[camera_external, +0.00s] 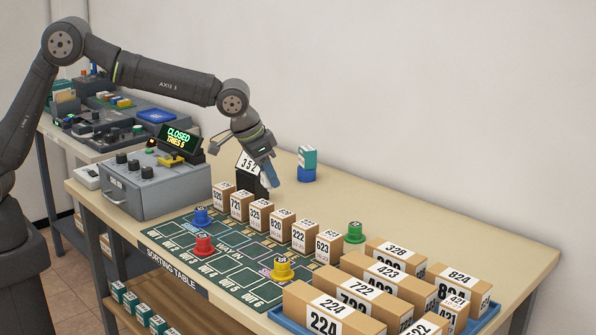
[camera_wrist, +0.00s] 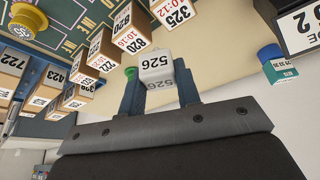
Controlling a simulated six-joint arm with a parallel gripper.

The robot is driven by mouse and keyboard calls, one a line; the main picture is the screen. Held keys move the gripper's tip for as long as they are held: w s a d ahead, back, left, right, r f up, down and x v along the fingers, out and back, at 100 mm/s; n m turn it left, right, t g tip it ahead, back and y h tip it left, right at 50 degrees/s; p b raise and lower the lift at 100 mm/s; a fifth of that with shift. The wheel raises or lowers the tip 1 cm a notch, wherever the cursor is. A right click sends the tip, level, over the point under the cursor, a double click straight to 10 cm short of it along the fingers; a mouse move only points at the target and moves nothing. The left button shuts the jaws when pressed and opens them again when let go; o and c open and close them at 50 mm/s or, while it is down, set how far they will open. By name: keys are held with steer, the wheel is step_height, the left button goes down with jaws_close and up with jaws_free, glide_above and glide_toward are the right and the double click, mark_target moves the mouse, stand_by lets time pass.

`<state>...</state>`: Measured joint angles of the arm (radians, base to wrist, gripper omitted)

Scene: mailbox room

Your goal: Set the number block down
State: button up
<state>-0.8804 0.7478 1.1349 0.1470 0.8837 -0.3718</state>
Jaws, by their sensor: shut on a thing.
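My gripper (camera_external: 268,174) hangs over the back of the sorting table (camera_external: 400,215), beside a black stand with a sign reading 352 (camera_external: 248,164). In the wrist view its two blue fingers (camera_wrist: 159,88) are shut on a small white number block (camera_wrist: 157,64). The block's digits are upside down and look like 526. The external view does not clearly show the block, and I cannot tell its height above the table. A green mat (camera_external: 232,290) with marked cells lies at the front.
A row of cardboard boxes (camera_external: 280,225) stands along the mat's back edge. Blue, red (camera_external: 203,244), yellow (camera_external: 283,268) and green pieces stand nearby. Larger boxes (camera_external: 385,285) fill the right. A teal-and-white block on a blue piece (camera_external: 306,173) stands behind. A grey console (camera_external: 155,185) is left.

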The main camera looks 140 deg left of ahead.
steer(key=s+a+f, duration=0.1)
steer(key=a+f, duration=0.1)
steer(key=a, duration=0.1)
steer(key=s+a+f, duration=0.2)
steer(key=a, duration=0.1)
steer(key=s+a+f, duration=0.2)
steer(key=a+f, duration=0.1)
steer(key=a, duration=0.1)
steer(key=shift+s+a, duration=0.1)
steer(key=shift+s, duration=0.15)
steer(key=shift+f, duration=1.95)
steer(key=o, duration=0.9)
steer(key=shift+f, duration=0.15)
steer(key=shift+o, duration=0.2)
steer(key=v, duration=1.2)
